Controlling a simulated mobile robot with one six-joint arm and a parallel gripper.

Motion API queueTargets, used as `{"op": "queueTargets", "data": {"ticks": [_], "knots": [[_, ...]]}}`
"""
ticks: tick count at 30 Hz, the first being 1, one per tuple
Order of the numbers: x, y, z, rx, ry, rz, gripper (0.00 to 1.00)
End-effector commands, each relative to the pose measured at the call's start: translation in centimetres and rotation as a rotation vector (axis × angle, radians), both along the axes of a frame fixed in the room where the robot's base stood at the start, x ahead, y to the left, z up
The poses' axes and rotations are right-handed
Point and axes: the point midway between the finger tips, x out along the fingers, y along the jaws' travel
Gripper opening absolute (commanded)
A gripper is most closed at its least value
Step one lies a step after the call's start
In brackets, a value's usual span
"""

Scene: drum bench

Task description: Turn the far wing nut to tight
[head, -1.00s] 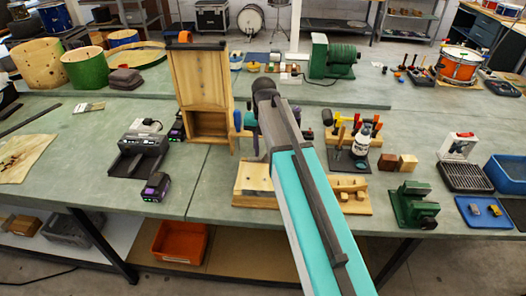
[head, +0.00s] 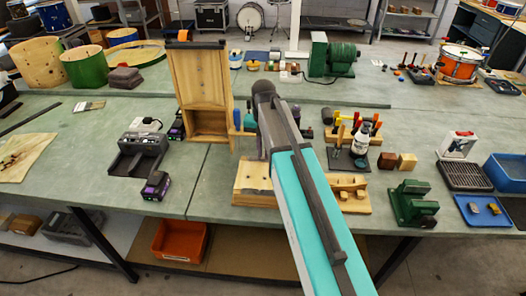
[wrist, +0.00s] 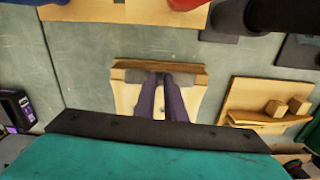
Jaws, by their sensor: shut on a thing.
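A pale wooden block fixture (head: 252,182) stands on the bench near the front edge, partly behind my arm in the head view. In the wrist view the fixture (wrist: 126,92) lies under my gripper (wrist: 163,77), with a darker bar along its far side. My gripper's two dark fingers reach over the fixture, nearly together, with their tips at that far bar. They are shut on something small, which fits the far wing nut. The nut itself is hidden by the fingers, so its angle cannot be seen.
A wooden board with small blocks (head: 350,190) lies right of the fixture. A green vise-like tool (head: 413,205) stands farther right. A tall wooden cabinet (head: 200,90) stands behind left. A black battery (head: 156,186) lies left, with clear bench between.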

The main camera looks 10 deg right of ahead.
Motion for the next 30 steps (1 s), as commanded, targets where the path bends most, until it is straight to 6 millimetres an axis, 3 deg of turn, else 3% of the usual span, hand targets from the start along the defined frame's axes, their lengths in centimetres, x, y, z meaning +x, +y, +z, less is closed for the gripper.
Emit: {"op": "queueTargets", "data": {"ticks": [11,30], "knots": [[0.1,0.03,0.08,0.001,-0.002,-0.127,0.0],[0.13,-0.02,0.11,0.003,-0.003,-0.686,0.0]]}}
